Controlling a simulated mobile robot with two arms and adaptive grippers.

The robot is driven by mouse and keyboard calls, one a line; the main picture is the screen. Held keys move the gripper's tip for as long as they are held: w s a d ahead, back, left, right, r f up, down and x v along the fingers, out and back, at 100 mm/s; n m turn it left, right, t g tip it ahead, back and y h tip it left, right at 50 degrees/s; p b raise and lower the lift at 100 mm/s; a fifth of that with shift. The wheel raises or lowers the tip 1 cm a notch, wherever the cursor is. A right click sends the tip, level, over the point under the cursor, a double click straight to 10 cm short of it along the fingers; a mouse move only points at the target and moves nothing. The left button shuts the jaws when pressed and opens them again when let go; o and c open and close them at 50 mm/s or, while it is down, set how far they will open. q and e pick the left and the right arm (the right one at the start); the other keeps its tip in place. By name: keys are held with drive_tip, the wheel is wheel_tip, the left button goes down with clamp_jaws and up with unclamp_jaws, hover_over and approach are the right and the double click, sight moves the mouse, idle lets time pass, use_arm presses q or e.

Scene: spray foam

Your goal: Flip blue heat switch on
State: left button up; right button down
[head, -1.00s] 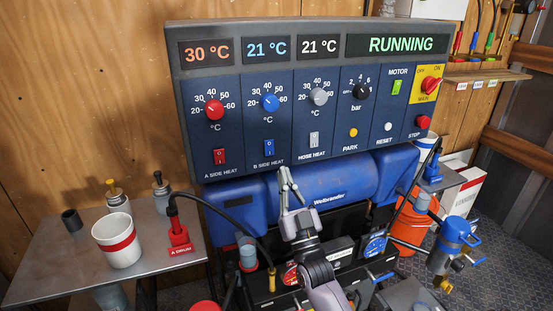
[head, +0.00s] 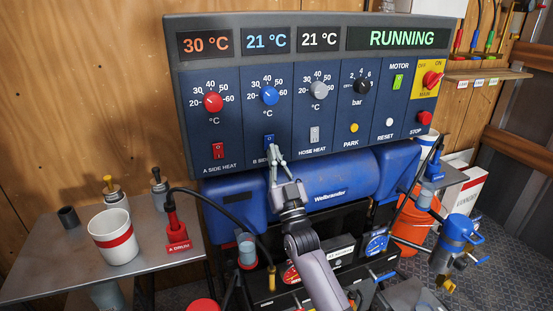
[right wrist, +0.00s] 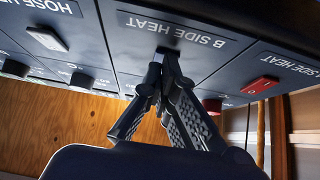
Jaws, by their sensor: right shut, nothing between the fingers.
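The blue B side heat switch (head: 269,139) is on the dark control panel, below the blue knob. My right gripper (head: 276,151) is just below and in front of it, pointing up, and covers part of its label. The gripper is shut with nothing held. In the right wrist view its fingertips (right wrist: 165,62) are at the B SIDE HEAT switch and hide most of it. I cannot tell whether they touch it. My left gripper is not in view.
The red A side heat switch (head: 218,151) is to the left and the grey hose heat switch (head: 314,134) to the right. A blue drum (head: 340,182) lies below the panel. A metal table (head: 60,262) with a white cup (head: 112,240) stands at left.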

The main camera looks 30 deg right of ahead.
drive_tip(key=v, duration=1.2)
idle(0.4)
drive_tip(key=w+a+f+n+g+y+p, duration=0.1)
drive_tip(key=a+f+g+y, duration=0.15)
drive_tip(key=f, duration=0.75)
drive_tip(key=w+a+f+n+g+y, duration=0.1)
drive_tip(key=f+g, duration=0.2)
drive_tip(key=f, duration=0.7)
drive_tip(key=s+a+f+g+y, duration=0.1)
drive_tip(key=s+a+f+g, duration=0.15)
drive_tip(key=f, duration=0.45)
drive_tip(key=s+a+f+n+g+p, duration=0.15)
drive_tip(key=s+f, duration=0.25)
drive_tip(key=f, duration=0.4)
drive_tip(key=s+a+f+m+g+y, duration=0.1)
drive_tip(key=s+a+f+g, duration=0.15)
drive_tip(key=f, duration=0.45)
drive_tip(key=s+a+f+n+g, duration=0.15)
drive_tip(key=s+f+g, duration=0.45)
drive_tip(key=s+f, duration=0.75)
drive_tip(key=s+f+g, duration=0.3)
drive_tip(key=s, duration=0.8)
drive_tip(key=s+f+n+g+p, duration=0.1)
drive_tip(key=s+f+g, duration=0.2)
drive_tip(key=s, duration=0.9)
drive_tip(key=shift+s+a+f+p, duration=0.3)
drive_tip(key=shift+a+f, duration=0.1)
